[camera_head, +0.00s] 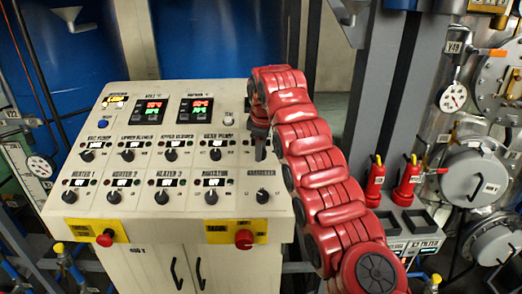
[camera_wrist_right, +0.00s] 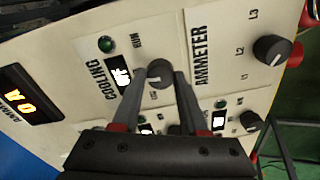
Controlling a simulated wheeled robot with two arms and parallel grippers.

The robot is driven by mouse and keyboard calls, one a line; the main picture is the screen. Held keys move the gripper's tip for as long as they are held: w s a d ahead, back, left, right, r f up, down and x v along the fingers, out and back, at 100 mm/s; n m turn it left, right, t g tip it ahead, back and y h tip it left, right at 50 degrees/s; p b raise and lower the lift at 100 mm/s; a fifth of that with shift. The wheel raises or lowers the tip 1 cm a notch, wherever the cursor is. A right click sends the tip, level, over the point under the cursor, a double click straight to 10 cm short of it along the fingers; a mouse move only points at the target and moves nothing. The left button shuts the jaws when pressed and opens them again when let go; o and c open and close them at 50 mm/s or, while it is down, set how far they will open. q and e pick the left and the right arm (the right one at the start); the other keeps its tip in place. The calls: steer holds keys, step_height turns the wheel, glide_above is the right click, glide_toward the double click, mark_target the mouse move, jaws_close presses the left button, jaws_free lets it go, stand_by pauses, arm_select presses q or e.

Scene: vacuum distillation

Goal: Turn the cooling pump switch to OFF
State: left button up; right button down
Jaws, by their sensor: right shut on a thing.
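The cooling pump switch (camera_wrist_right: 160,73) is a round dark knob on the cream control panel, beside the word COOLING and a green lamp (camera_wrist_right: 106,44). My right gripper (camera_wrist_right: 161,76) is shut on this knob, one grey finger on each side of it. The RUN mark lies beyond the knob; its pointer direction is hard to tell. The small lit display (camera_wrist_right: 122,76) beside it is too glaring to read surely. In the head view my right gripper (camera_head: 260,153) reaches down onto the panel's right column and hides the knob. My left gripper is not in view.
The control panel (camera_head: 225,180) carries rows of similar knobs close to the gripper. The ammeter knob (camera_wrist_right: 271,50) is near it. Red bottles, gauges and vessels stand at right; blue drums stand behind.

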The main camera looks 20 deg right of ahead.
steer(key=shift+f+n, duration=0.1)
steer(key=shift+n, duration=0.5)
steer(key=shift+a, duration=0.1)
steer(key=shift+c, duration=2.2)
jaws_free()
steer(key=shift+w, duration=0.1)
